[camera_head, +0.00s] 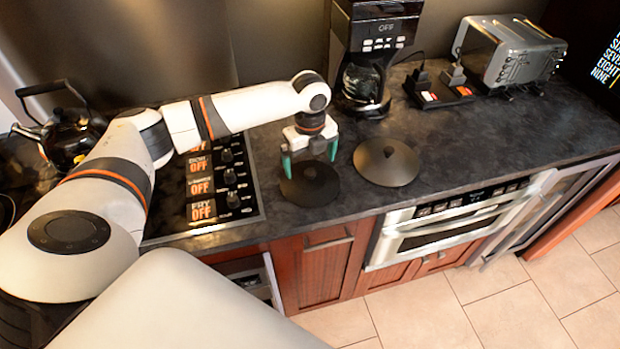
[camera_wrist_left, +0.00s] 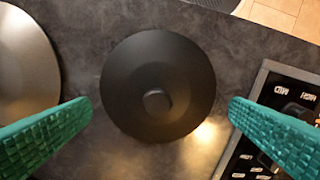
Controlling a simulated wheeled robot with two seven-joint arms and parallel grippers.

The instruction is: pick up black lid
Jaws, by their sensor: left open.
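The black lid (camera_head: 310,186) lies flat on the dark countertop, just right of the stove controls. In the left wrist view the black lid (camera_wrist_left: 158,84) is round with a small knob in its middle. My left gripper (camera_head: 309,160) is above the lid, with its green fingers pointing down. In the left wrist view the open fingers of the left gripper (camera_wrist_left: 164,105) are on either side of the lid, with nothing between them held. A second, greyer lid (camera_head: 386,162) lies to the right; it also shows at the left of the left wrist view (camera_wrist_left: 25,65). My right gripper is not in view.
A stove control panel (camera_head: 215,185) is left of the lid. A black coffee maker (camera_head: 368,60) stands behind, and a silver toaster (camera_head: 508,50) is at the back right with small dark items (camera_head: 437,88) beside it. A kettle (camera_head: 68,135) stands at the left. The counter right of the grey lid is clear.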

